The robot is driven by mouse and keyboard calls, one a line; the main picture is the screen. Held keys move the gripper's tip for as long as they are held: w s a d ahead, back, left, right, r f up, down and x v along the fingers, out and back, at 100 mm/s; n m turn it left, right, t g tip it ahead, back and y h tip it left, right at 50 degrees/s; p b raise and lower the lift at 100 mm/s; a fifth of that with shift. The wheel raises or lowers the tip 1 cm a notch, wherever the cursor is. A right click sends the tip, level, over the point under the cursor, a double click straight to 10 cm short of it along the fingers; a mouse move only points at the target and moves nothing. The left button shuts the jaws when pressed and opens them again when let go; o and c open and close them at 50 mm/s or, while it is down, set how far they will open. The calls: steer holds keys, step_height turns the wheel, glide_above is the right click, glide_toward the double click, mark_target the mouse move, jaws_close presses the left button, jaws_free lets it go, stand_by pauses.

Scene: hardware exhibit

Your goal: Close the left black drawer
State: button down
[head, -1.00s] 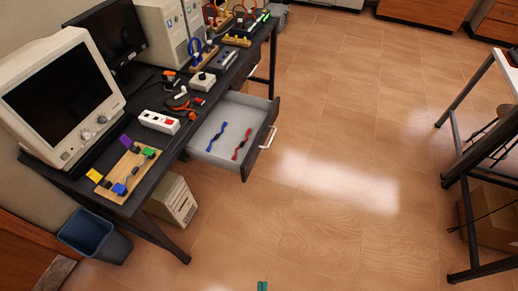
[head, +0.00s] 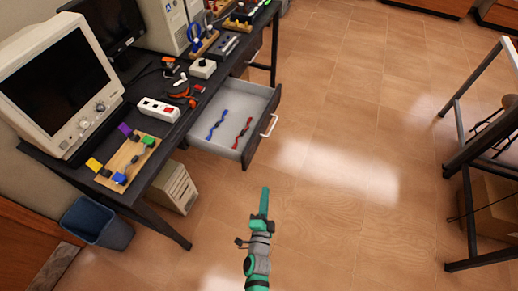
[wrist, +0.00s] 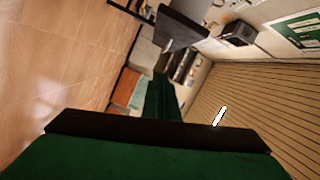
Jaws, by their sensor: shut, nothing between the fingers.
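The left black drawer (head: 262,133) is pulled out from under the black desk in the head view. It has a dark front, a light grey inside and a white handle (head: 269,125). A blue cable (head: 217,124) and a red and black cable (head: 242,132) lie in it. My gripper (head: 265,190), green, is in front of and below the drawer in the picture, apart from it. It is shut and empty.
The black desk (head: 147,187) carries a monitor (head: 62,85), a white power strip (head: 158,109) and a wooden board with coloured blocks (head: 127,163). A blue bin (head: 97,222) and a beige computer case (head: 174,188) stand below. The floor right of the drawer is clear; a table stands far right.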

steer(key=w+a+m, duration=0.2)
steer(key=w, duration=0.8)
steer(key=w+a+m, duration=0.1)
steer(key=w, duration=1)
steer(key=shift+a+m, duration=0.35)
steer(key=shift+m, duration=0.05)
steer(key=shift+w, duration=0.1)
